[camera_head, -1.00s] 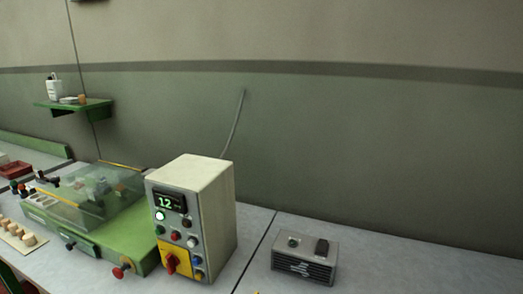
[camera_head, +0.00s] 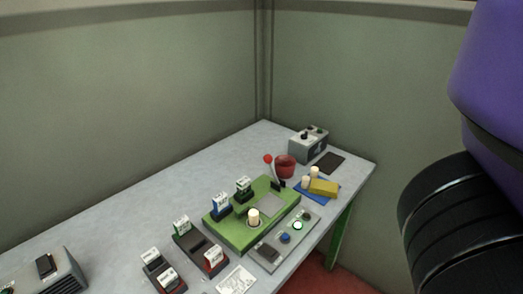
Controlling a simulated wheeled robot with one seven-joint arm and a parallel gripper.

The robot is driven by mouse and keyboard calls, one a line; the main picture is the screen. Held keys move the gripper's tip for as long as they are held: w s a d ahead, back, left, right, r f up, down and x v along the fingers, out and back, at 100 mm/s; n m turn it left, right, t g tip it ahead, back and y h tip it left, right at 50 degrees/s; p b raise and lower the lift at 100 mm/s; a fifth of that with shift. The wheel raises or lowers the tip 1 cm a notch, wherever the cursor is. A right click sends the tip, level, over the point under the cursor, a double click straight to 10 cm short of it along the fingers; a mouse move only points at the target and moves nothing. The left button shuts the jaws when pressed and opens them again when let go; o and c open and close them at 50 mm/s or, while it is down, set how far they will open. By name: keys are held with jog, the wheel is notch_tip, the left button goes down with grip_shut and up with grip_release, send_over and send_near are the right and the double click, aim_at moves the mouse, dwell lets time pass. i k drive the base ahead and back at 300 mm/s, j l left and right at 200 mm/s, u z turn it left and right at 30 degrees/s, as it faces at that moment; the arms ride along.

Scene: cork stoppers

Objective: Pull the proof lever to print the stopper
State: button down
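A green proof press (camera_head: 237,232) sits on the grey table near its right end. A lever with a red ball knob (camera_head: 268,158) stands up and leans left at the back of the press. A pale cork stopper (camera_head: 253,217) stands upright on the front of the press, beside a grey plate (camera_head: 271,206). Purple and black links of my arm fill the right edge of the picture. My gripper is out of view.
A blue pad (camera_head: 328,195) with stoppers and a yellow block (camera_head: 323,187) lies right of the press. A control strip (camera_head: 283,242) with lit buttons lies in front. Labelled stamps stand left. A grey box (camera_head: 307,142) is behind. The table (camera_head: 150,205) is clear at back left.

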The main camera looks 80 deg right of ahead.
aim_at(268, 159)
jog(key=z, duration=1.45)
jog(key=k+j+z, duration=0.1)
jog(key=k+j, duration=0.2)
